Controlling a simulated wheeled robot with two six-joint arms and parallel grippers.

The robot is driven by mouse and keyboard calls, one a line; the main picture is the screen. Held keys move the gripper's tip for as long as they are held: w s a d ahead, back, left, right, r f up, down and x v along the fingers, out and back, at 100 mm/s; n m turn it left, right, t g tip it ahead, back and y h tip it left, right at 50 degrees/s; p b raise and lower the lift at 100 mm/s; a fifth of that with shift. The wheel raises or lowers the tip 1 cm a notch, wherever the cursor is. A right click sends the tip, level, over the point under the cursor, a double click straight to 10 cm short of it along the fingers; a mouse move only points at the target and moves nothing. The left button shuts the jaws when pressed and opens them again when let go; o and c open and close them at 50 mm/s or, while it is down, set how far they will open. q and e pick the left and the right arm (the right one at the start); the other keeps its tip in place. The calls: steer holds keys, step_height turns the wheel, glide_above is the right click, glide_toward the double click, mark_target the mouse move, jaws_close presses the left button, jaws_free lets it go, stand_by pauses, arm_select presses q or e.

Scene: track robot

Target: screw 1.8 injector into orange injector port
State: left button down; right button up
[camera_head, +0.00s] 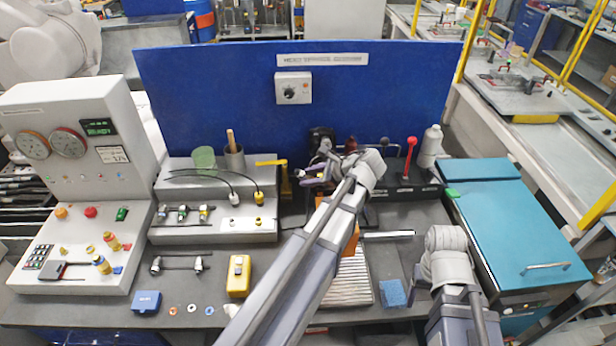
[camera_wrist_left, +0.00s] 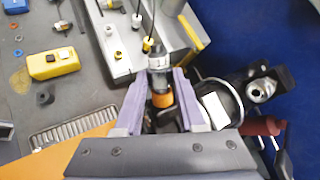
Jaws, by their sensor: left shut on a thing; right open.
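My left gripper (camera_head: 318,170) is at the back middle of the bench in the head view, partly behind its own wrist. In the left wrist view, its two purple fingers (camera_wrist_left: 160,92) are shut on a grey metal injector (camera_wrist_left: 160,62) with a dark body. An orange ring (camera_wrist_left: 162,98) shows between the fingers; I cannot tell whether it belongs to the injector or to a port. My right gripper (camera_head: 415,283) is a small dark shape beside my right wrist at the bench's right; its fingers are hard to make out. No label is readable.
A grey stand with cables (camera_head: 225,226) and a yellow box (camera_head: 238,277) lie left of my left arm. A ribbed tray (camera_head: 352,284) and a blue sponge (camera_head: 393,293) lie right of it. A red-knobbed lever (camera_head: 410,155) and white bottle (camera_head: 431,147) stand at the back.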

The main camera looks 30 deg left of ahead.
arm_select(q)
steer(key=shift+w+d+f, duration=0.1)
steer(key=shift+f, duration=0.1)
steer(key=shift+c, duration=2.1)
jaws_free()
steer(key=p+v, duration=0.4)
steer(key=v, duration=0.3)
steer(key=shift+d+r, duration=0.25)
steer(key=shift+d, duration=0.1)
